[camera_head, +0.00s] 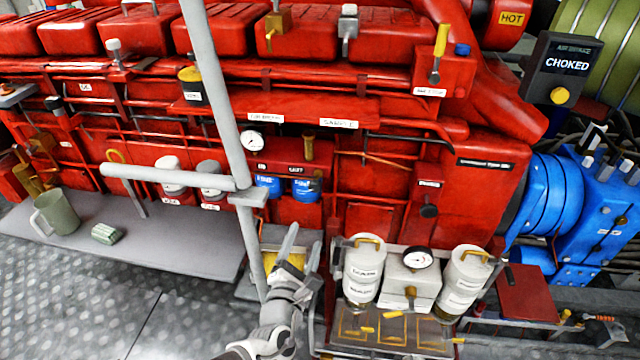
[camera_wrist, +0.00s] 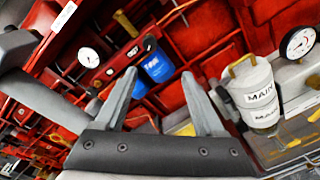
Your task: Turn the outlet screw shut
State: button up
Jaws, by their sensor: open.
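Small brass fittings that could be screws show on the gauge block (camera_head: 410,292), as a brass knob (camera_head: 410,293), and above the blue filters, as a brass piece (camera_head: 308,147). My gripper (camera_head: 303,245) is open and empty, left of the white canister (camera_head: 362,272) labelled MAIN and below the blue filters (camera_head: 305,190). In the wrist view my open fingers (camera_wrist: 158,85) point toward a blue filter (camera_wrist: 157,65), touching nothing that I can see.
A grey post (camera_head: 222,100) and rail (camera_head: 165,175) stand close left of my gripper. A second white canister (camera_head: 465,282) stands right of the gauge. A grey ledge (camera_head: 150,240) holds a green mug (camera_head: 58,213) and a small green block (camera_head: 108,234). The red engine fills the back.

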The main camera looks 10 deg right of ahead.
aim_at(315, 188)
jog(key=shift+n+t, duration=0.4)
jog(key=x, duration=0.5)
jog(key=p+x, duration=0.1)
jog(key=x, duration=0.5)
jog(key=r+p+x, duration=0.1)
jog(key=x, duration=0.5)
jog(key=shift+w+a+r, duration=0.1)
jog(key=shift+w+a, duration=0.05)
jog(key=shift+w, duration=0.15)
grip_shut()
